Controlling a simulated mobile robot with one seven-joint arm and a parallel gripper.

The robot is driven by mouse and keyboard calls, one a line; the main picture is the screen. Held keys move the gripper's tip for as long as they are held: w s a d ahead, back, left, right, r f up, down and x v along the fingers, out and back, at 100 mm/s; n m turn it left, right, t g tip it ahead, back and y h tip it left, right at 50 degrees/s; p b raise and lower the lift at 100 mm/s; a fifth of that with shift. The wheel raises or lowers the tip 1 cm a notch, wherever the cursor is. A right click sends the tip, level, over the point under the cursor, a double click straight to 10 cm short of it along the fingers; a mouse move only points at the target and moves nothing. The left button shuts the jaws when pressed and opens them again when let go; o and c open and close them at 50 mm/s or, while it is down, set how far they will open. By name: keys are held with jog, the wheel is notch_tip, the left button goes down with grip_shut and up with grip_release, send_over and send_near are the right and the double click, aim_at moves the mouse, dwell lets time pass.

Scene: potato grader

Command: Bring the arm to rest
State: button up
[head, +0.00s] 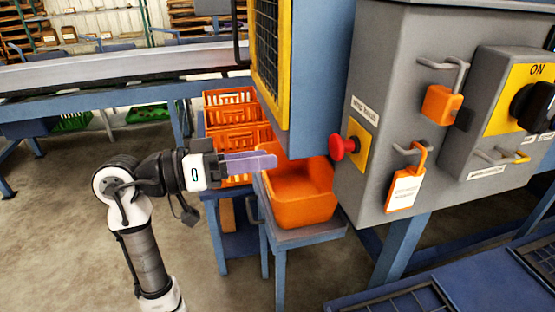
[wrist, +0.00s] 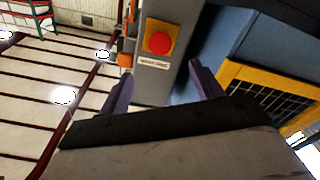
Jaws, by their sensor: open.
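My arm reaches up from the bottom left of the head view. My gripper (head: 270,161) points right, with its purple fingers in front of the orange crates and at the left edge of the orange bin. In the wrist view my gripper (wrist: 155,80) shows two purple fingers spread well apart with nothing between them. Past them is the grey control box (wrist: 153,75) with a red button (wrist: 159,43). In the head view the red button (head: 340,148) is to the right of my fingertips, with a gap between.
An orange bin (head: 305,215) stands on a small blue table (head: 305,238). Orange crates (head: 231,97) stand behind. The grey control box (head: 395,60) carries an orange padlock (head: 441,104), a tagged orange lock (head: 404,190) and a black ON switch (head: 535,103). Open floor (head: 60,220) lies left.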

jog(key=shift+a, duration=0.2)
